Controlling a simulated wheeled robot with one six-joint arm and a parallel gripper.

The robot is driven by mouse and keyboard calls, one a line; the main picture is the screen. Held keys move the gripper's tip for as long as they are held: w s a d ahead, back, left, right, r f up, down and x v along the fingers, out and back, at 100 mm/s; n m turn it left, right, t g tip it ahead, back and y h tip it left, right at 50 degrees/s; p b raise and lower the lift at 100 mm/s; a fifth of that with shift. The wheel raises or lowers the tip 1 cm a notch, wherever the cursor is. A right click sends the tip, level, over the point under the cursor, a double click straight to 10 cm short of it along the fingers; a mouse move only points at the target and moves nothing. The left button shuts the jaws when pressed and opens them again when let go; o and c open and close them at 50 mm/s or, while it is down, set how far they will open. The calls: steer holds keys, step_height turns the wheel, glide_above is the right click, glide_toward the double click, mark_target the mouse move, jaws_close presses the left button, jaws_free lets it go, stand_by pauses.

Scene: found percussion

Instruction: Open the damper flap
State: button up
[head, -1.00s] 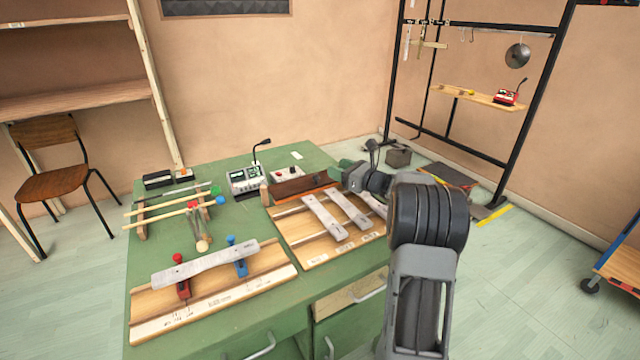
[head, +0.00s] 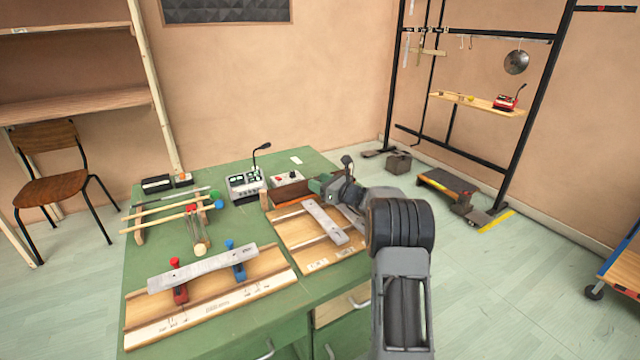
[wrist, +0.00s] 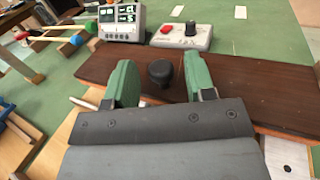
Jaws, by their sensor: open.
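The damper flap is a dark reddish-brown wooden board (head: 292,195) at the back edge of a pale wooden base that carries metal bars. In the wrist view the flap (wrist: 250,100) lies across the middle, with a round black knob (wrist: 160,73) on it. My gripper (wrist: 157,68) is open, its two green fingers on either side of the knob, with gaps showing on both sides. In the head view my gripper (head: 318,187) is at the flap's right part, and my arm hides some of the flap and bars. I cannot tell how high the fingertips are above the flap.
Behind the flap are a grey box with a red button and dark knob (head: 288,178) and a meter with a microphone (head: 246,182). Mallets on a rack (head: 170,215) and a metal bar on blue and red clamps (head: 203,268) stand to the left on the green table (head: 230,325).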

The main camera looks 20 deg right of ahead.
steer(key=shift+c, duration=0.2)
jaws_close()
stand_by(0.3)
